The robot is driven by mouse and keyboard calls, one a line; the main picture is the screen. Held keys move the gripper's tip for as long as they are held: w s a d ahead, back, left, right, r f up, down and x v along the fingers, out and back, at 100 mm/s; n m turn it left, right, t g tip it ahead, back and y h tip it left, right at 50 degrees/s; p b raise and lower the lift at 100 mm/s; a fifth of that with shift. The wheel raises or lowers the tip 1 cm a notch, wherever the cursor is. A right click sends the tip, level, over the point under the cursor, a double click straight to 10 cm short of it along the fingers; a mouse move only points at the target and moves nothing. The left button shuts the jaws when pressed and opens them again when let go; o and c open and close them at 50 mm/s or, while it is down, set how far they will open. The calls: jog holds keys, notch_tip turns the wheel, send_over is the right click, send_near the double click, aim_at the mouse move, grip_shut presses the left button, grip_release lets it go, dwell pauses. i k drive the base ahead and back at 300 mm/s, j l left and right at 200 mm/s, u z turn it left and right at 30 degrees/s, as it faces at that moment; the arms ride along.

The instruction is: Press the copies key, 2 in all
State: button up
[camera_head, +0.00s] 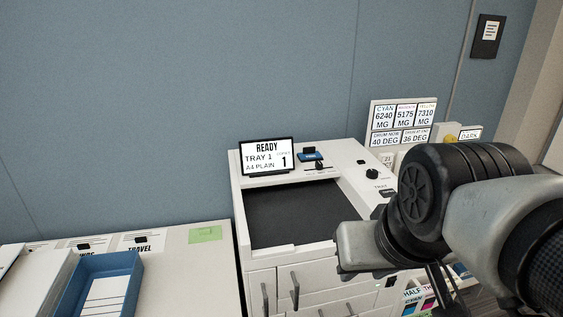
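A white copier (353,160) stands against the blue wall. Its small screen (266,156) reads "READY, TRAY 1, A4 PLAIN" and a count of 1. Right of the screen are a blue control (311,155), a small black slider (319,166) and a round black knob (372,174). A dark key (387,193) sits near the "TRAY" label. I cannot tell which control is the copies key; my arm covers part of the right side. My gripper (444,292) is only partly seen below my wrist, low at the right, and its finger opening does not show.
A panel of readouts (402,115) stands behind the copier. A white counter (200,262) at the left holds a blue tray (110,283) with papers and a green note (205,234). The copier's dark recessed bed (290,213) is empty. Drawers with handles are below it.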

aim_at(388, 192)
jog(key=k+u, duration=0.1)
jog(key=u, duration=1.3)
jog(key=k+l+u, duration=0.15)
jog(key=l, duration=0.15)
jog(key=k+l+u, duration=0.15)
jog(key=l, duration=0.15)
jog(key=l+u, duration=0.15)
jog(key=l, duration=0.15)
jog(key=k+l, duration=0.2)
jog(key=l, duration=0.2)
jog(key=k+l, duration=0.2)
jog(key=l, duration=0.2)
jog(key=k+l, duration=0.2)
jog(key=l, duration=0.15)
jog(key=k+l, duration=0.2)
jog(key=l, duration=0.2)
jog(key=k+l, duration=0.2)
jog(key=l, duration=0.2)
jog(key=k+l, duration=0.2)
jog(key=l, duration=0.2)
jog(key=k+l, duration=0.2)
jog(key=l, duration=0.15)
